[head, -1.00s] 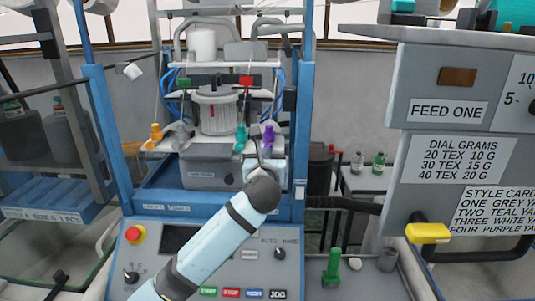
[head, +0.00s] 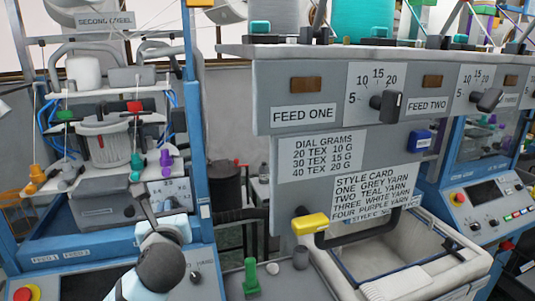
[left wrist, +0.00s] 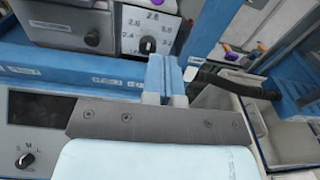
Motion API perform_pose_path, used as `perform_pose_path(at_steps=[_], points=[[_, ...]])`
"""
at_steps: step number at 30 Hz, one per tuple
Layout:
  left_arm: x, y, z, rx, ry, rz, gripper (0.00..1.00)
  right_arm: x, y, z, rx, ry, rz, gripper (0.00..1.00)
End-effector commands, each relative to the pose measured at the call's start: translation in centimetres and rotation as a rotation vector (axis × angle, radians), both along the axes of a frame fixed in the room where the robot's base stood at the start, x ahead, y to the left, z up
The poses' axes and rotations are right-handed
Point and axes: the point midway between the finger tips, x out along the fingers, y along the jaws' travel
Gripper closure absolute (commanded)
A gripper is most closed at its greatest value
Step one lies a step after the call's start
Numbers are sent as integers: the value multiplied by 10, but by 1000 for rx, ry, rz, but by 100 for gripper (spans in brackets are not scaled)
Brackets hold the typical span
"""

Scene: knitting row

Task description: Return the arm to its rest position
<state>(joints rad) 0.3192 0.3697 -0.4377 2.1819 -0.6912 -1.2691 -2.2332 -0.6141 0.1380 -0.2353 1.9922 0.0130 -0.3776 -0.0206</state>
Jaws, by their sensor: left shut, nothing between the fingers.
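My left arm comes in from the bottom left of the head view. Its left gripper (head: 172,226) is in front of the blue-framed knitting machine, partly hidden behind my own dark wrist joint. In the left wrist view the two blue fingers of the left gripper (left wrist: 166,82) are together with nothing between them. They are in front of the machine's blue rail, below a numbered dial (left wrist: 148,45). Whether they touch the rail I cannot tell. My right gripper is in neither view.
A dark cylindrical bin (head: 226,186) stands behind.

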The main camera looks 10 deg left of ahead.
Motion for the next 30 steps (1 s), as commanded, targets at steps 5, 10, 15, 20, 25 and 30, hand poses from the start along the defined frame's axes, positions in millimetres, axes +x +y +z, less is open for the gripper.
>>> perform_pose_path(at_steps=[5,10,15,20,25,30], points=[[-9,-20,-79,-393,22,-97,100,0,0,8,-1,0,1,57],[-47,-46,-181,-1027,56,-103,100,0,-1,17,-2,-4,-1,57],[-110,-69,-267,-1694,65,69,100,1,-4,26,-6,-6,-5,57],[-181,-82,-326,-2261,7,368,100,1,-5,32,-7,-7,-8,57],[-236,-87,-359,-2642,-107,663,100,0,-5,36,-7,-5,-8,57],[-257,-87,-369,-2779,-174,793,100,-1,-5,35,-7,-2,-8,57]])
